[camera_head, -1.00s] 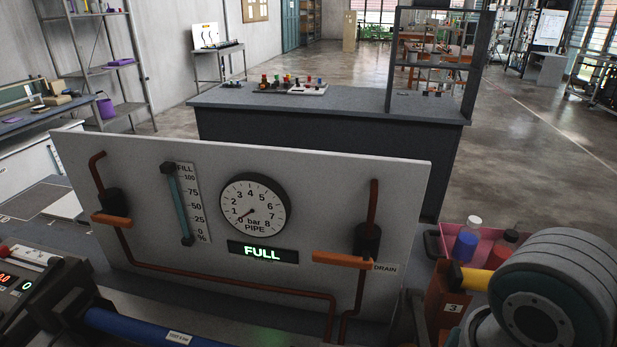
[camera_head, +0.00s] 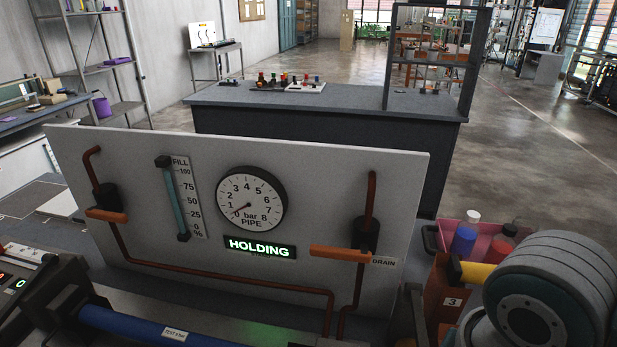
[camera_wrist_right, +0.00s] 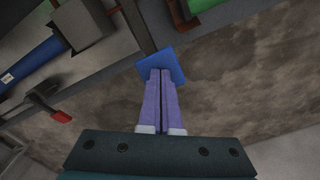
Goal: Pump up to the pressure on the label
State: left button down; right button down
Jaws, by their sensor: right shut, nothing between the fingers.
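The round PIPE gauge (camera_head: 250,199), marked in bar, has its needle low, near 0. The display (camera_head: 260,247) below it reads HOLDING in lit letters. The tall fill indicator (camera_head: 172,199) is blue-green up to about its top. A blue pipe (camera_head: 130,324) at the bottom bears a small white label (camera_head: 175,334); it starts with TEST, the rest too small to be sure. My right gripper (camera_wrist_right: 163,72) is shut and empty in the right wrist view. A blue square piece (camera_wrist_right: 178,66) shows at its tips; contact is unclear. My left gripper is out of view.
Orange valve handles stand left (camera_head: 106,216) and right (camera_head: 343,253) on the grey panel (camera_head: 290,165), the right one by DRAIN. A pink tray (camera_head: 437,237) with bottles sits right of it. A red-ended lever (camera_wrist_right: 62,117) shows in the wrist view.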

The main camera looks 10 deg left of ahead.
notch_tip(320, 180, down, 9)
jog(key=b, duration=0.7)
notch_tip(320, 180, up, 11)
jog(key=p, duration=1.1)
jog(key=shift+f, duration=0.3)
jog(key=shift+f+b, duration=0.3)
jog(key=shift+b, duration=0.15)
notch_tip(320, 180, down, 10)
jog(key=b, duration=0.9)
notch_tip(320, 180, up, 11)
jog(key=p, duration=1.1)
jog(key=shift+r, duration=0.1)
jog(key=shift+f, duration=0.3)
